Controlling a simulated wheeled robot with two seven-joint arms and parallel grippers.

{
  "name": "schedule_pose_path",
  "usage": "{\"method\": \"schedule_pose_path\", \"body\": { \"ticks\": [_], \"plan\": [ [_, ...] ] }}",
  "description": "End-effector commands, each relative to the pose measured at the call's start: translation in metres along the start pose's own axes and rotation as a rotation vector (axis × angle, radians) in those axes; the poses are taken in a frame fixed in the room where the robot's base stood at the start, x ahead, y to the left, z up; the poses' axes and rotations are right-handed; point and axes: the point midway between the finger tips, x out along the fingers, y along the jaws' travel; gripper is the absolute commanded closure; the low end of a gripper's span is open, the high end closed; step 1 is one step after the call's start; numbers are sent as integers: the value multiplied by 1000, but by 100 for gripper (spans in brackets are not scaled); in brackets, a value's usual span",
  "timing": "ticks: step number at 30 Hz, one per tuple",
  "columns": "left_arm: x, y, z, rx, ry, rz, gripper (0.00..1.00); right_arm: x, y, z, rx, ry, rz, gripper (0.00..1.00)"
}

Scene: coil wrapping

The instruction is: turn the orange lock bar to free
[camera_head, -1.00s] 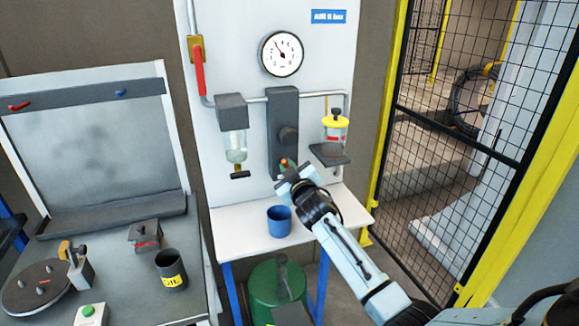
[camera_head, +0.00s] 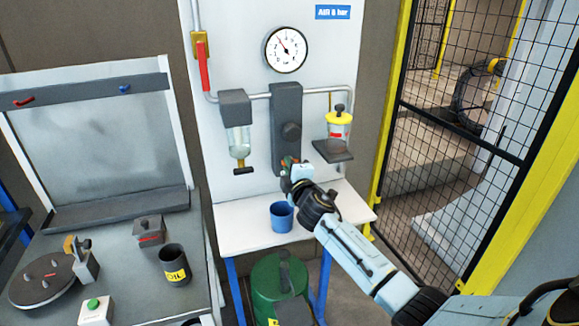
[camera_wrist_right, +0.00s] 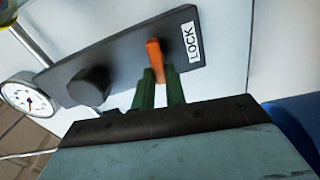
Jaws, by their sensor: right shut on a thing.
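The orange lock bar (camera_wrist_right: 154,56) is at the low end of a dark grey panel (camera_wrist_right: 110,75) in the right wrist view, beside a white LOCK label (camera_wrist_right: 192,42). In that view the green fingers of my right gripper (camera_wrist_right: 160,78) are shut on the bar, one on each side. In the head view my right gripper (camera_head: 291,168) is at the bottom of the same dark panel (camera_head: 286,110) and mostly hides the bar. The bar's exact angle there is too small to tell. My left gripper is not in view.
A blue cup (camera_head: 281,217) stands on the white shelf (camera_head: 240,235) just below my right gripper. A filter bowl (camera_head: 239,140) hangs left of the panel, and a yellow-topped pot (camera_head: 339,124) sits on a small ledge at right. A yellow-framed mesh fence (camera_head: 450,130) stands farther right.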

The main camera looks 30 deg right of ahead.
Motion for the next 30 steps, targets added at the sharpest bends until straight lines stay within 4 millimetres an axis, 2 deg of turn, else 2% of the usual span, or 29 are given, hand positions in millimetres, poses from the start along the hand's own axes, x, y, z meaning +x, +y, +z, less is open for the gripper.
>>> {"method": "schedule_pose_path", "body": {
  "ticks": [9,25,26,30],
  "plan": [
    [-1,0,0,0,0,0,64,0,-2,0,-120,-1,-1,100],
    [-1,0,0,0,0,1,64,0,-2,0,-144,-1,-1,100],
    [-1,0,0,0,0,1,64,0,-2,0,-144,-1,-1,86],
    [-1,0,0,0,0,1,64,0,-2,0,-143,-1,-1,68]
  ]
}}
